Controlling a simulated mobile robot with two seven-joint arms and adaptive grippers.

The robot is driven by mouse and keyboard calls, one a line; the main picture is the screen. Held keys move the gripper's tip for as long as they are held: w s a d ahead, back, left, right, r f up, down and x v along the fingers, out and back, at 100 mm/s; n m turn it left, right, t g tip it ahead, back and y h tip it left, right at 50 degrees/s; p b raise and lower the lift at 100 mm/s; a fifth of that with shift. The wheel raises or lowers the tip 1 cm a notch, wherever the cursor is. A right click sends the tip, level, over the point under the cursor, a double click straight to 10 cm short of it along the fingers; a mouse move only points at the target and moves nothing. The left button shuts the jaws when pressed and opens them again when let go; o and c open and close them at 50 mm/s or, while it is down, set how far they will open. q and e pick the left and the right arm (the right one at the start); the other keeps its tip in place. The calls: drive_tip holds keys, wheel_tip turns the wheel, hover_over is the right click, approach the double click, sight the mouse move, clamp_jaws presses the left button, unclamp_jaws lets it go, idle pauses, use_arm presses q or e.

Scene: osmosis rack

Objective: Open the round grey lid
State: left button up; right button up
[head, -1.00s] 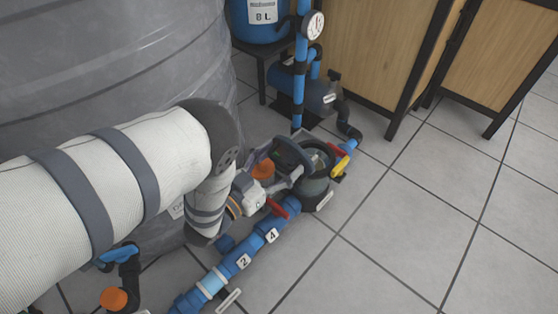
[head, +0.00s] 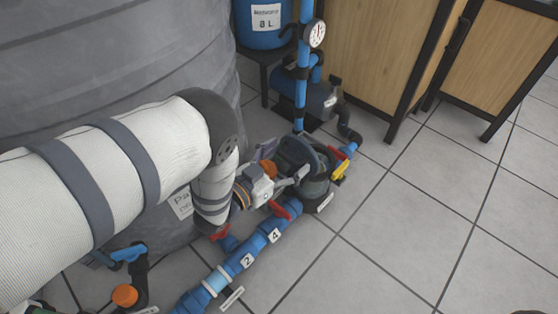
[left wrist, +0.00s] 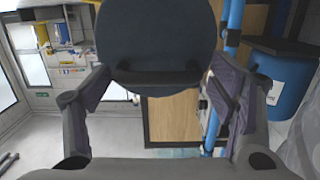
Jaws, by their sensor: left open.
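The round grey lid (head: 296,155) is on top of the dark round housing (head: 316,187) at the end of the blue pipe. It looks tilted up off the housing, its far side partly hidden. In the left wrist view the lid (left wrist: 157,35) shows large and dark, just beyond and between the fingers. My left gripper (head: 284,168) is beside the lid, with its fingers spread. In the left wrist view the gripper (left wrist: 160,80) has a wide gap between its fingers, and nothing is clamped. Whether a finger touches the lid cannot be told. My right gripper is not in view.
Blue pipe (head: 235,268) with red handles runs along the floor below the housing. A large grey tank (head: 90,50) stands at left. A blue pump (head: 306,95), gauge (head: 314,33) and wooden cabinet (head: 385,50) stand behind. The tiled floor at right is clear.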

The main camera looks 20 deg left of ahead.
use_arm(q)
drive_tip(key=v, duration=1.1)
drive_tip(key=shift+s, duration=0.15)
drive_tip(key=shift+a+r, duration=0.1)
